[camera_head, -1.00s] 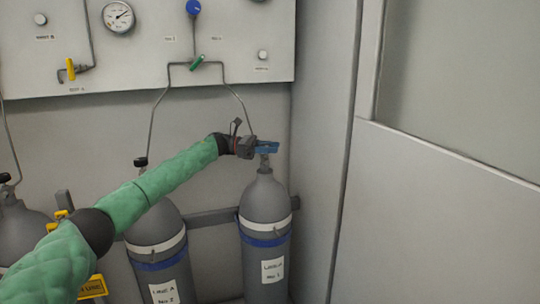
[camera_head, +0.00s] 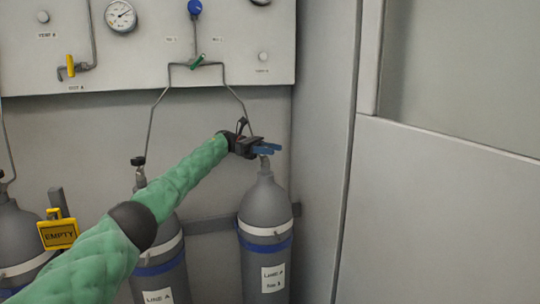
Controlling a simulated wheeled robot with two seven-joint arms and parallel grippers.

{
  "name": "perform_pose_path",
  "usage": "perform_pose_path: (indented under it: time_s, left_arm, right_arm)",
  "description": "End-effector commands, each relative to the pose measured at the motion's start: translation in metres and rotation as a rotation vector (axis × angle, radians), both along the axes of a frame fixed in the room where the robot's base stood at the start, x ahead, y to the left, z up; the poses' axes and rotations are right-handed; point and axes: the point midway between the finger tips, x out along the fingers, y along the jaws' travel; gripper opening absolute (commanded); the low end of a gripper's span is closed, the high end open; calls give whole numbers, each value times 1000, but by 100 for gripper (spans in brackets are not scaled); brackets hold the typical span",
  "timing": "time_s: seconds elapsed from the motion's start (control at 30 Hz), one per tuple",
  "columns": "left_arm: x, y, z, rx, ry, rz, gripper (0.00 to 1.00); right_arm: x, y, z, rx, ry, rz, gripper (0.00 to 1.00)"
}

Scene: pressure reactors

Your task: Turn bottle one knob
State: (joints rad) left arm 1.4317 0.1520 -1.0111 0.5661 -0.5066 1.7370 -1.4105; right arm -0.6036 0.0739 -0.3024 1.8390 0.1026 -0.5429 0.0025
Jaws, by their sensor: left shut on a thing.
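The right-hand grey gas bottle (camera_head: 264,203) stands upright against the wall, with white and blue bands and a white label. I take it to be bottle one, though the label number is too blurred to read surely. My left gripper (camera_head: 267,150) has blue fingers shut around the knob on top of this bottle's neck. The fingers hide the knob. My left arm in a green sleeve reaches in from the lower left. My right gripper is not in view.
A second grey bottle (camera_head: 159,250) stands to the left, partly behind my arm. Another bottle (camera_head: 14,235) is at the far left, beside a yellow EMPTY tag (camera_head: 58,234). A panel (camera_head: 130,50) with a gauge, valves and pipes hangs above. A wall (camera_head: 430,210) closes the right side.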

Motion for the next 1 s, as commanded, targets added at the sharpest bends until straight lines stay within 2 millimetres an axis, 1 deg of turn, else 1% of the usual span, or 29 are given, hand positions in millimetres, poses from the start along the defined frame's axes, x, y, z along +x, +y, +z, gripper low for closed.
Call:
perform_pose_path:
  time_s: [0.1, 0.3, 0.7, 0.73, 0.83, 1.0]
  left_arm:
    - [0, 0, 1, -3, -1, -22, 17]
    - [0, 1, 2, -2, -2, -43, 17]
    - [0, 1, 2, -2, -1, -46, 17]
    - [-1, 1, 2, -2, -1, -46, 41]
    - [-1, 1, 2, -2, -1, -47, 61]
    - [-1, 0, 1, -1, -1, -47, 61]
  right_arm:
    - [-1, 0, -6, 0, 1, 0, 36]
    - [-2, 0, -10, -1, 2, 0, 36]
    - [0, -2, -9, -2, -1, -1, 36]
    - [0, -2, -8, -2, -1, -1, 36]
    - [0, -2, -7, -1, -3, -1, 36]
    - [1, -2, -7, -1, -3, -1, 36]
